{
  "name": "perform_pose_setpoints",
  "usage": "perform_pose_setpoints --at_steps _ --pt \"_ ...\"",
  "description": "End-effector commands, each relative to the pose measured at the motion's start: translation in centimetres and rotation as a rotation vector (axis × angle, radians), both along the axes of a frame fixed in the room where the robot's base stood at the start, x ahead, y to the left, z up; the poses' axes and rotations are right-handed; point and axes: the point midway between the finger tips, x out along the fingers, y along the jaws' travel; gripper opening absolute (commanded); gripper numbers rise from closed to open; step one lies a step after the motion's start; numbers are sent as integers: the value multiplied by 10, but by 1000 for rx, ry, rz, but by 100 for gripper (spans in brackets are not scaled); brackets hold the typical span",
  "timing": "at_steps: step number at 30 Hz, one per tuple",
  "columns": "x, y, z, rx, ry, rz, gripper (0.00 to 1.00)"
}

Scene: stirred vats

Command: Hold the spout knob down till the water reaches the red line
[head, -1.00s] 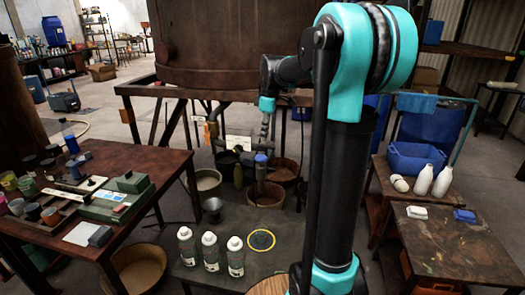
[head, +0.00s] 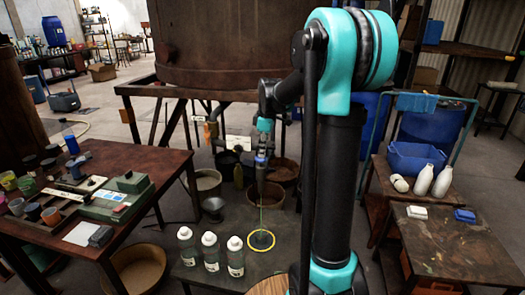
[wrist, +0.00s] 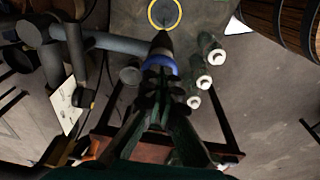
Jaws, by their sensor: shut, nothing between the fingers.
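The spout (head: 262,172) hangs from a pipe below the large rusty vat, with a blue knob (head: 260,160) on top. In the wrist view the blue knob (wrist: 161,66) sits just beyond my fingertips. My gripper (head: 264,142) is shut and empty, directly above the knob and seemingly touching it; exact contact is hidden. A thin pale-green stream (head: 261,208) runs from the spout down to the yellow ring (head: 261,240) on the low dark table. The ring also shows in the wrist view (wrist: 165,13). I cannot make out a red line or water level.
Three white-capped bottles (head: 210,252) stand left of the ring. The vat (head: 215,45) rises behind my arm. A bench with paint pots and a green box (head: 115,204) is at left. White bottles (head: 442,180) and a blue bin (head: 412,160) are at right.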

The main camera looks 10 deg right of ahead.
Motion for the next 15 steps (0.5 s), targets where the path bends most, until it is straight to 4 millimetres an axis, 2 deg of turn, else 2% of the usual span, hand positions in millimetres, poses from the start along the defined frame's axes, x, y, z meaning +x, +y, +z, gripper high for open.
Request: perform_pose_setpoints --at_steps 6,15 --pt "0 1 -21 0 0 0 0" --pt "-1 1 -22 -1 3 1 0"
